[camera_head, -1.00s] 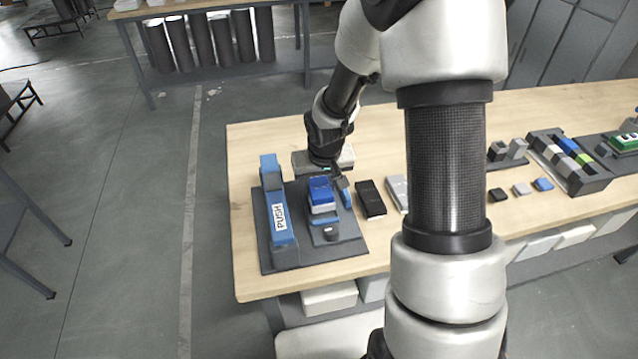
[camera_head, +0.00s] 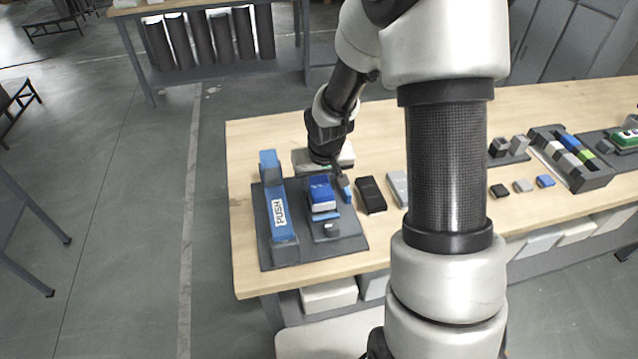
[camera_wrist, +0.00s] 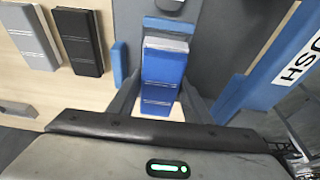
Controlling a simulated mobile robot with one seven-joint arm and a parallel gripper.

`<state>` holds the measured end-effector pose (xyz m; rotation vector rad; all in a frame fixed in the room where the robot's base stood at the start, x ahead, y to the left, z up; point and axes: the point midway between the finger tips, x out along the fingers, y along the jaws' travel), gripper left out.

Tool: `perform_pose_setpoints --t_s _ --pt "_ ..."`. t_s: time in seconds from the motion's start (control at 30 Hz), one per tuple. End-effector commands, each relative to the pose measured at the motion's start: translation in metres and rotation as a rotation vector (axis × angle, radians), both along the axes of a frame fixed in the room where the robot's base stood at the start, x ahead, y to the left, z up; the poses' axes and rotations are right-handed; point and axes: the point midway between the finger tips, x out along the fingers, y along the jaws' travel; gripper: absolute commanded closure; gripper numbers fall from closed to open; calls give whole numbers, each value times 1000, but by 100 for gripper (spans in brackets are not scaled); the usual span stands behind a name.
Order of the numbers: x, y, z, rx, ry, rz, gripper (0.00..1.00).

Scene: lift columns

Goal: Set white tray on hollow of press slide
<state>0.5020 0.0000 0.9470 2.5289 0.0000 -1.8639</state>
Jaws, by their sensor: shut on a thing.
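The white tray (camera_head: 324,208) shows as a pale rim under a blue block (camera_head: 321,190). In the wrist view, the blue block (camera_wrist: 164,75) has the white tray edge (camera_wrist: 166,44) at its far end. My gripper (camera_wrist: 161,97) is shut on the tray, with one finger on each side; its fingertips are mostly hidden in the head view. The tray is over the press slide (camera_head: 326,230), towards its back end. The hollow is hidden beneath it, and I cannot tell whether the tray touches the slide.
The blue press bar (camera_head: 280,225) marked PUSH stands to the left on the dark base (camera_head: 345,247). A black block (camera_head: 371,195) and a grey block (camera_head: 397,188) lie to the right.

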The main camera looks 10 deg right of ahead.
Motion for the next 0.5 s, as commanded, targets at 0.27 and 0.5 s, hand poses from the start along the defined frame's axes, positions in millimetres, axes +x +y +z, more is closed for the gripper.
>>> perform_pose_setpoints --t_s 0.27,0.5 --pt "0 0 0 0 -1 0 78" --pt "0 0 -4 0 -1 0 78"
